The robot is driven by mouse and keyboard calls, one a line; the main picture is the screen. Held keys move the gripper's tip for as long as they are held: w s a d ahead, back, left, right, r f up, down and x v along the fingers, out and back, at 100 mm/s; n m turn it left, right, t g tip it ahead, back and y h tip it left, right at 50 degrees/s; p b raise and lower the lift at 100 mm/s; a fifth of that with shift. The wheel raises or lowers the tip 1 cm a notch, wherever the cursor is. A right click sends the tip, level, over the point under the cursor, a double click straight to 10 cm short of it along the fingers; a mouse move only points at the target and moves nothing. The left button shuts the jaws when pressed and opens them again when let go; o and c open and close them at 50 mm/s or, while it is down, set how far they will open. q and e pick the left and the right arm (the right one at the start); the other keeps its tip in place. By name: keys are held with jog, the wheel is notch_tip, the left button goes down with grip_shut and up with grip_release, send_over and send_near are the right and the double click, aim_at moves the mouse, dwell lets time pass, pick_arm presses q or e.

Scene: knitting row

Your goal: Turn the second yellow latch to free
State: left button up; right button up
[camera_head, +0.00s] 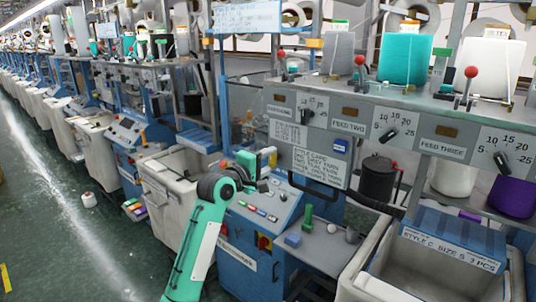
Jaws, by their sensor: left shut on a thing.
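My left arm reaches up from the bottom to the blue knitting machine. My left gripper (268,158) is in front of the machine, above its sloped console and left of the style card. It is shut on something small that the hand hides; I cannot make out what. I cannot clearly pick out the second yellow latch. My right gripper is out of view.
The sloped blue console (262,208) has several coloured buttons. A grey feed panel (400,128) with black dials spans the right. A grey shelf (325,245) carries a green-handled tool (307,217). Bins (445,270) stand at the lower right. The green floor is open at left.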

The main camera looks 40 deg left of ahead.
pick_arm(q)
jog(key=shift+n+p, duration=0.3)
jog(key=shift+n, duration=0.1)
jog(key=shift+f, duration=0.1)
jog(key=o, duration=1)
jog(key=shift+s, duration=0.1)
jog(key=shift+s+b, duration=0.3)
jog(key=shift+s, duration=0.05)
jog(key=shift+s+a+b, duration=0.2)
jog(key=shift+s+b, duration=0.6)
jog(key=shift+s, duration=1.35)
jog(key=shift+s+a+b, duration=0.2)
jog(key=shift+s+b, duration=0.55)
jog(key=shift+s, duration=1.4)
jog(key=shift+s+a+b, duration=0.2)
jog(key=shift+s+b, duration=0.6)
jog(key=shift+s, duration=1.35)
